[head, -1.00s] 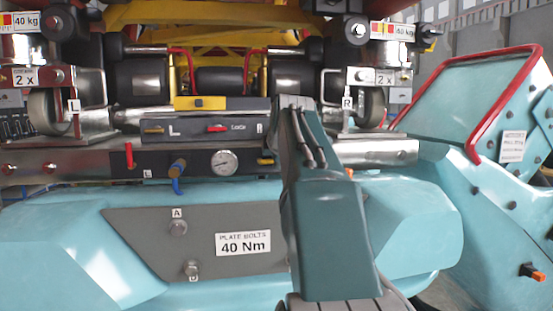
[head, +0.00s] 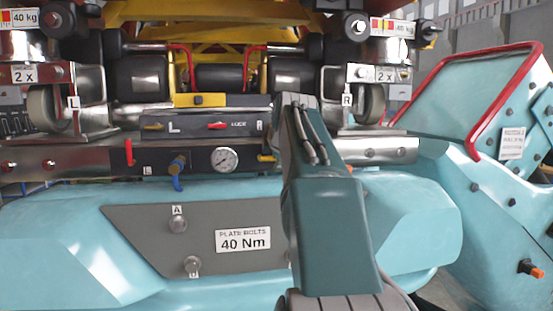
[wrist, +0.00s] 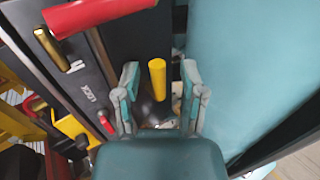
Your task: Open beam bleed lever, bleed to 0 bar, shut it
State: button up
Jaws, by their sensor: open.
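In the wrist view my gripper (wrist: 160,72) is open, its two fingers on either side of a yellow lever handle (wrist: 157,82). I see a gap on both sides of the handle. In the head view a yellow lever (head: 266,158) shows at the right of the round pressure gauge (head: 223,160), beside my arm. No readable label marks it as the bleed lever. The gauge sits on the metal beam (head: 75,162); its reading is too small to tell. My gripper is hidden behind my arm in the head view.
A red lever (head: 128,152) and a brass valve with a blue handle (head: 177,166) are left of the gauge. A red lock handle (head: 218,126) is above it. In the wrist view a large red handle (wrist: 98,13) is at upper left. A teal surface (wrist: 245,70) lies right.

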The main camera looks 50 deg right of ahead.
jog(key=v, duration=1.2)
jog(key=a+f+m+g+y, duration=0.1)
jog(key=a+f+m+y, duration=0.35)
jog(key=a+f, duration=1.25)
jog(key=s+a+f+m+g, duration=0.1)
jog(key=s+a+f+m, duration=0.1)
jog(key=f, duration=0.4)
jog(key=s+a+f+m+y, duration=0.1)
jog(key=s+a+f+m, duration=0.1)
jog(key=s+a+f, duration=0.3)
jog(key=s+a+f+m+g+y, duration=0.1)
jog(key=s+a+f+m, duration=0.1)
jog(key=a+f, duration=0.5)
notch_tip(320, 180, down, 2)
jog(key=shift+s+f+g, duration=0.1)
jog(key=shift+s+g, duration=0.2)
jog(key=shift+s, duration=0.35)
jog(key=shift+d, duration=0.1)
